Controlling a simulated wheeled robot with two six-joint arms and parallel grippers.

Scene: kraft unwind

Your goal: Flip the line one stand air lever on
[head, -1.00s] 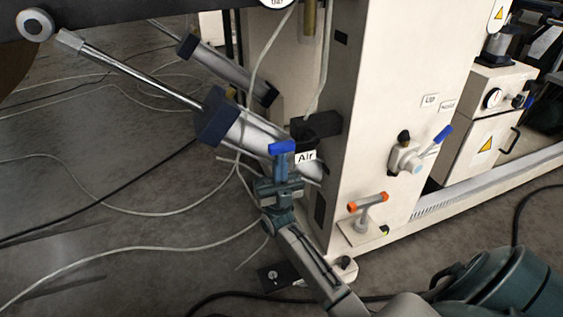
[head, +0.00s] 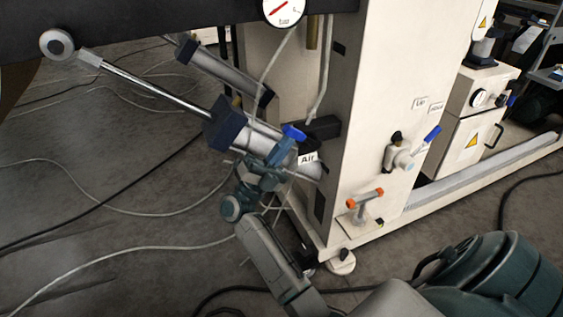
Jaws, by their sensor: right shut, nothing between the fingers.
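The air lever (head: 294,132) has a blue handle and sits on the stand's side, just above the white "Air" label (head: 307,158). The handle slants down to the right. My right gripper (head: 283,152) is shut and empty, its fingertips just below and left of the blue handle. I cannot tell whether they touch it. The gripper and its wrist hide the valve body under the handle. My left gripper is not in view.
The cream stand (head: 355,130) rises right of the lever. A pneumatic cylinder (head: 225,125) lies close to the left. An orange-handled valve (head: 365,198) and another blue-handled valve (head: 403,155) are on the right. Hoses trail over the floor at left.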

